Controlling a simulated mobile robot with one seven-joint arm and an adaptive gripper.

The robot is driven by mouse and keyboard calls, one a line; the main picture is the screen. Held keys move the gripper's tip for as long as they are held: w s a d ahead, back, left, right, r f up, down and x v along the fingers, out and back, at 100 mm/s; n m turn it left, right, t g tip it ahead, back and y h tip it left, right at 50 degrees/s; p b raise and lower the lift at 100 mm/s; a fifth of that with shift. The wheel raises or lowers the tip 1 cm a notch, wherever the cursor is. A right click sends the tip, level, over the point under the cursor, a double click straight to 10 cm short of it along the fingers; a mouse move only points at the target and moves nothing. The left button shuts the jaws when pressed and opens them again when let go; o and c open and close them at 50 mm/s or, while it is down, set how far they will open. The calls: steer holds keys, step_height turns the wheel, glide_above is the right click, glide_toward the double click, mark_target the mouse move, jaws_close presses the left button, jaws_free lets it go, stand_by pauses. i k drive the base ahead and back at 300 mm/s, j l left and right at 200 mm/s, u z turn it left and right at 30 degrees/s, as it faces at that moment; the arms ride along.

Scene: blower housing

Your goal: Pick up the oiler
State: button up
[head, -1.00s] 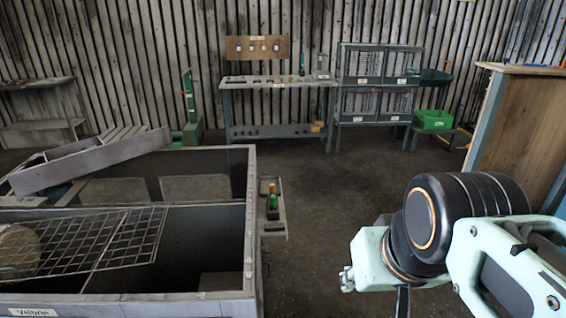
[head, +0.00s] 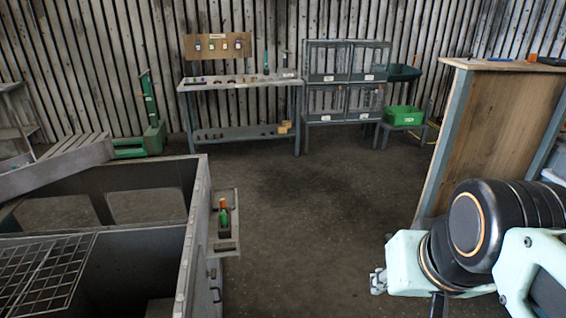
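A small green bottle with an orange top (head: 223,212), which looks like the oiler, stands in a narrow tray (head: 228,245) on the right outer side of the large grey bin. My arm is at the lower right, well apart from the bottle. A dark part that may be my gripper (head: 438,304) hangs below the wrist at the bottom edge. Its fingertips cannot be made out, and nothing held shows.
The grey bin (head: 196,215) with a wire grid (head: 40,268) fills the lower left. A workbench (head: 240,83), wire cages (head: 345,88) and a green crate (head: 403,116) stand at the back. A wooden cabinet (head: 490,140) stands right. The middle floor is clear.

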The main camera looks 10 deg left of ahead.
mark_target(223, 204)
steer(key=i+l, duration=0.25)
steer(key=i, duration=0.25)
steer(key=i+l, duration=0.2)
steer(key=i, duration=0.25)
steer(key=i+u, duration=0.3)
steer(key=i, duration=0.2)
steer(key=i+l+u, duration=0.15)
steer(key=i+u, duration=0.15)
steer(key=i, duration=0.25)
